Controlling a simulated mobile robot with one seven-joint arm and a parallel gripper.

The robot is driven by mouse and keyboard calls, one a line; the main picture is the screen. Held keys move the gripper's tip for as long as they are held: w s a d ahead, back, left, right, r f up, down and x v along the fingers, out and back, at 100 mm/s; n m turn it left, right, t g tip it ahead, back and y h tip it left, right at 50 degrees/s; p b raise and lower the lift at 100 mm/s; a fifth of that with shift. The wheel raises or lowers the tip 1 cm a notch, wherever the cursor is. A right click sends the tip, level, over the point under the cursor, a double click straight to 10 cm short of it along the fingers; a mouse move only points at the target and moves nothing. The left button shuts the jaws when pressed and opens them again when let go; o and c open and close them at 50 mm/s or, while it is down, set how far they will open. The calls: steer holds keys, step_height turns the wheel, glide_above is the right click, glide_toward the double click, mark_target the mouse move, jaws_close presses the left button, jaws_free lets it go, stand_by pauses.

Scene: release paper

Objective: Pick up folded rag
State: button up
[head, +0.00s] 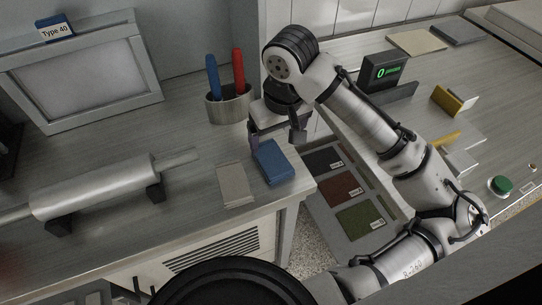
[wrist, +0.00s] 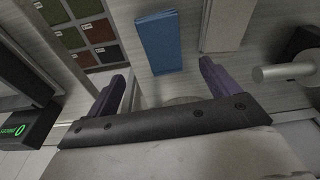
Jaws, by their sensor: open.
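A blue folded piece (head: 272,161), which looks like the folded rag, lies on the counter near its front right corner. In the wrist view the blue rag (wrist: 159,42) lies ahead of the fingertips, roughly between their lines. My gripper (head: 277,140) is open and empty, just above and behind the rag in the head view. In the wrist view my gripper (wrist: 163,75) shows two purple fingers spread wide. I cannot tell its exact height over the rag.
A flat grey-beige piece (head: 234,184) lies beside the rag. A holder (head: 229,104) with blue and red handles stands behind. A metal roller (head: 95,187) is to the left. An open drawer of coloured samples (head: 344,190) is right of the counter.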

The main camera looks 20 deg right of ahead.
mark_target(272, 157)
steer(key=f, duration=0.3)
steer(key=shift+w+f, duration=0.1)
steer(key=shift+w, duration=0.15)
steer(key=shift+w+a+f+p, duration=0.15)
steer(key=shift+f+p, duration=0.1)
steer(key=shift+f, duration=0.6)
steer(key=shift+w+a+f+p, duration=0.1)
steer(key=shift+w+f+p, duration=0.1)
steer(key=shift+f, duration=0.7)
steer(key=shift+w+a+f+p, duration=0.1)
steer(key=shift+f+p, duration=0.15)
steer(key=shift+f, duration=0.6)
steer(key=c, duration=1.1)
steer(key=shift+o, duration=0.2)
steer(key=shift+r, duration=0.15)
step_height(272, 157, up, 20)
steer(key=b, duration=0.1)
